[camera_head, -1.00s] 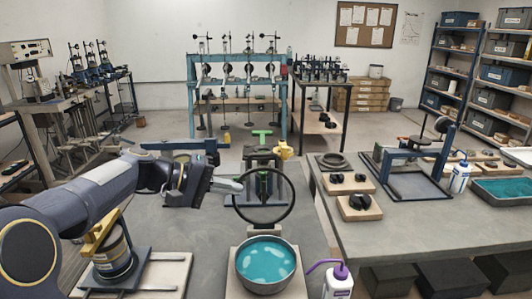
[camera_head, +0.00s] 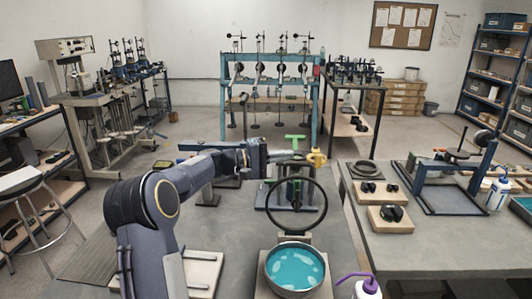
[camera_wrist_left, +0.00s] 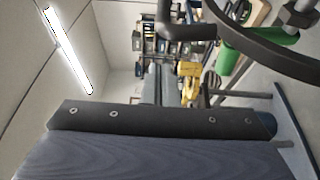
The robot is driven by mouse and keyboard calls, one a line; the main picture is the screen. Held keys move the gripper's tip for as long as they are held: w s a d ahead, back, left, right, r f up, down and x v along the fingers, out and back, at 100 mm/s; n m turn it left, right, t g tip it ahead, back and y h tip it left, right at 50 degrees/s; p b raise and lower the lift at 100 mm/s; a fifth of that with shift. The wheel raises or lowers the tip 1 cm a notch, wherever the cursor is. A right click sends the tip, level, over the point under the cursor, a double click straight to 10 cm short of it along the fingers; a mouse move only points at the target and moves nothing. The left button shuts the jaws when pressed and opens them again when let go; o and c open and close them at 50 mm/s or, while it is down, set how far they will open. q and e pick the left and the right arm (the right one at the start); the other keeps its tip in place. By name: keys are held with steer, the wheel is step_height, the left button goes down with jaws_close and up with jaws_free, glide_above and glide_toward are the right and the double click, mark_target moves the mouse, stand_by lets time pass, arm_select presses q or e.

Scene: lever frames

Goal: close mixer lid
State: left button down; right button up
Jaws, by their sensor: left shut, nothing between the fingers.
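The mixer's steel bowl (camera_head: 296,288) holds teal liquid and stands on a light base on the near bench. The lid shows as a thin black ring (camera_head: 325,207), standing upright behind the bowl, so it is open. Part of a black ring (camera_wrist_left: 262,52) also crosses the upper right of the left wrist view. My left gripper (camera_head: 284,156) is shut and empty, near the ring's upper left; its fingertips are small and hard to make out, and I cannot tell whether they touch the ring. My right gripper is not in view.
A green-topped clamp stand (camera_head: 295,138) with a yellow part (camera_head: 317,158) is close behind the ring. A wash bottle with a purple top (camera_head: 368,287) stands right of the bowl. The right bench (camera_head: 420,236) holds black parts on wooden blocks and a blue frame.

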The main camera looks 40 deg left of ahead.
arm_select(q)
steer(key=s, duration=0.1)
steer(key=s+d, duration=0.1)
steer(key=s, duration=0.1)
steer(key=shift+s+d, duration=0.2)
steer(key=shift+d, duration=0.05)
